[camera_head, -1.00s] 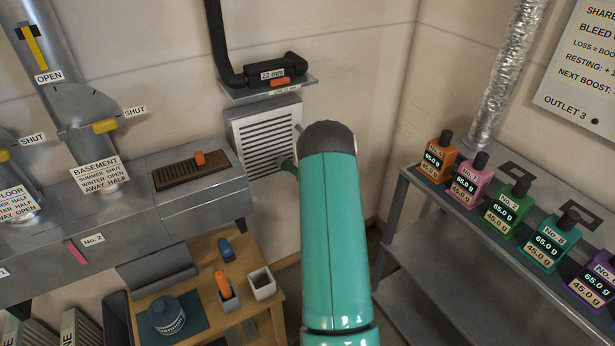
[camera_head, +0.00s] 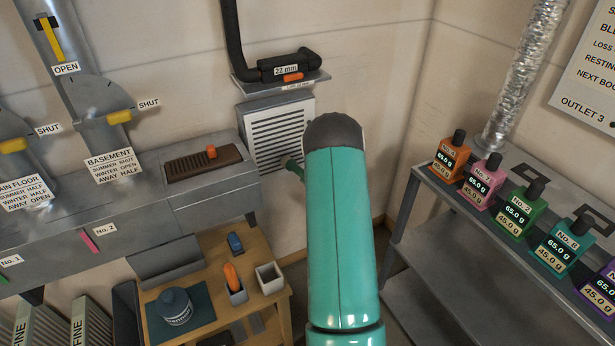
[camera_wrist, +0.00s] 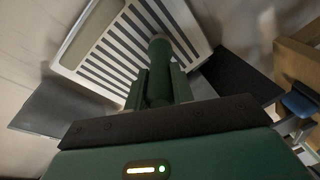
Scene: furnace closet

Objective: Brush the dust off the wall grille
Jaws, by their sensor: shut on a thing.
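The white wall grille (camera_head: 280,112) is low on the back wall in the head view, its right edge partly hidden by my teal arm. It also fills the upper middle of the wrist view (camera_wrist: 88,66), slanted, with dark slots. My gripper (camera_wrist: 160,88) is shut on a dark green round handle (camera_wrist: 159,62), which points toward the grille. A green piece (camera_head: 295,169) beside my arm, at the grille's lower right, looks like part of the same tool. Its far end and any bristles are hidden, so contact with the grille cannot be told. Dust cannot be made out.
A shelf with a black 22 mm tool (camera_head: 286,67) juts out just above the grille. A grey duct cabinet (camera_head: 210,200) stands left, above a small wooden table (camera_head: 211,259) with containers. A metal rack (camera_head: 423,178) with several coloured bottles stands right.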

